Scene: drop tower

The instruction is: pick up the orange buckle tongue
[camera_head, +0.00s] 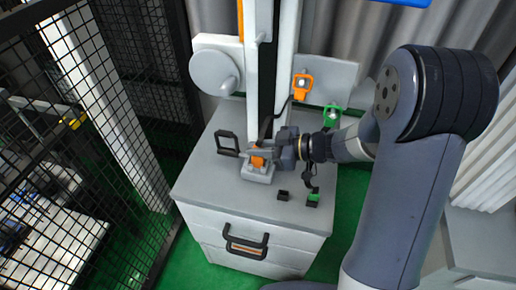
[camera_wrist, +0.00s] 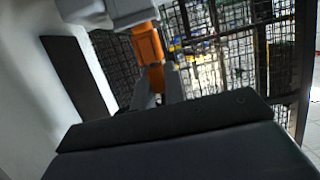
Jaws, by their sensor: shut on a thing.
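The orange buckle tongue (camera_head: 257,160) is at my gripper (camera_head: 262,153), above a pale grey block (camera_head: 257,175) on top of the cabinet. In the wrist view the orange tongue (camera_wrist: 148,45) shows beyond the dark gripper body, with its near end between the grey fingers (camera_wrist: 157,88). My gripper is shut on it. A dark strap (camera_head: 265,127) runs close to the tongue. I cannot tell whether the tongue touches the block.
The grey cabinet (camera_head: 205,188) has a dark handle (camera_head: 246,246) in front. A black frame-shaped handle (camera_head: 227,143) stands left of my gripper. Small black holders (camera_head: 283,196) are at right, one with a green piece (camera_head: 314,197). Orange (camera_head: 302,82) and green (camera_head: 331,115) fittings are behind. Black mesh (camera_head: 100,120) stands left.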

